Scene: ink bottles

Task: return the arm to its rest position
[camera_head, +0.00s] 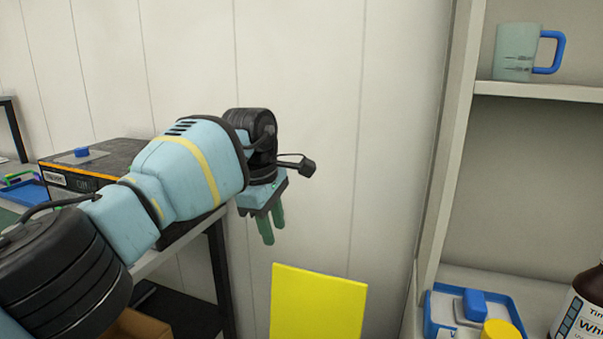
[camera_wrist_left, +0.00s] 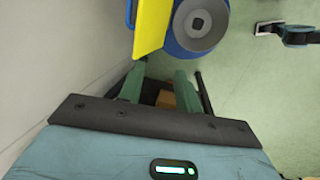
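My left arm reaches in from the left in the head view, and its left gripper (camera_head: 273,236) hangs in the air in front of the pale wall with its green fingers pointing down. In the left wrist view the two fingers of the left gripper (camera_wrist_left: 160,70) stand apart with nothing held between them. Only the floor area and objects farther off show past them. My right gripper is not in view.
A yellow panel (camera_head: 318,303) stands below and right of the gripper. Shelving at right holds a mug (camera_head: 516,52), a blue-rimmed tray (camera_head: 445,290) and a dark bottle (camera_head: 580,308). A table with a dark box (camera_head: 75,178) lies behind my arm. Wall space between is free.

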